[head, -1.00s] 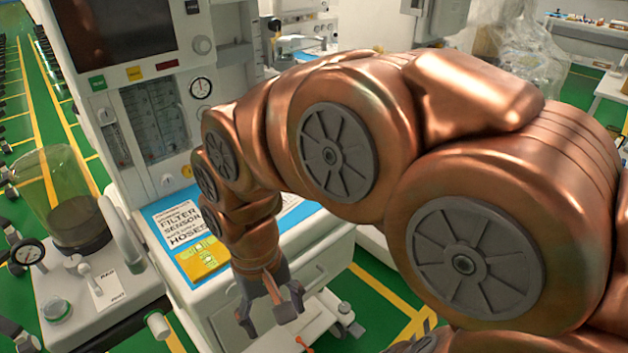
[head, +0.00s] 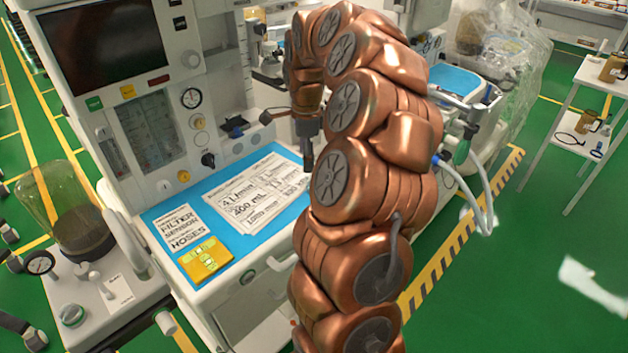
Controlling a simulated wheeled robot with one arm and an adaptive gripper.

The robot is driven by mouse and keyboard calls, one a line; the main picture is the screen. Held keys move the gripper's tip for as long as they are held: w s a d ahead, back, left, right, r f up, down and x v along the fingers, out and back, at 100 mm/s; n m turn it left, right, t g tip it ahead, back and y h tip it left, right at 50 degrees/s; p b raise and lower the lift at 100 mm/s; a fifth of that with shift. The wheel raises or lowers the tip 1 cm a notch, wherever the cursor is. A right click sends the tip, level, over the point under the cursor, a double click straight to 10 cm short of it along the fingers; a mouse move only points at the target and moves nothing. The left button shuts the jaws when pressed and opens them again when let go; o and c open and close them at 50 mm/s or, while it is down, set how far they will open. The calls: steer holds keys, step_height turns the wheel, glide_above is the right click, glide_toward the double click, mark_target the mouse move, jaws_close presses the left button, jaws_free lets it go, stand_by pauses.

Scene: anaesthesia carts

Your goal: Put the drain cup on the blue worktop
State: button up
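The blue worktop (head: 274,165) of the anaesthesia cart is in the left half of the head view, with printed sheets and a yellow card on it. My gripper (head: 308,160) points down at the right end of the worktop, partly hidden by my own arm. Its dark fingers show as one narrow shape, so I cannot tell whether they are open or shut, and no object shows in them. I cannot pick out the drain cup for sure. Two brownish cup-like containers, an upper one (head: 611,68) and a lower one (head: 586,121), stand on a white shelf stand at the right.
A pressure unit with a clear dome (head: 62,205) stands at the left, close to the cart. A second cart (head: 470,85) under clear plastic, with hanging white hoses (head: 487,195), is behind my arm. Green floor is open at the lower right.

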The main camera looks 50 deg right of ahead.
steer(key=f, duration=0.1)
steer(key=d+f, duration=0.1)
steer(key=shift+s+d+f+m+p, duration=0.15)
steer(key=shift+f+m+p, duration=0.15)
steer(key=shift+m+p, duration=0.1)
steer(key=f+p, duration=0.1)
steer(key=f, duration=0.1)
steer(key=s+f+p, duration=0.1)
steer(key=f, duration=0.1)
steer(key=shift+f, duration=0.65)
steer(key=shift+w, duration=0.1)
steer(key=shift+c, duration=0.2)
steer(key=c, duration=1.1)
steer(key=shift+r, duration=0.1)
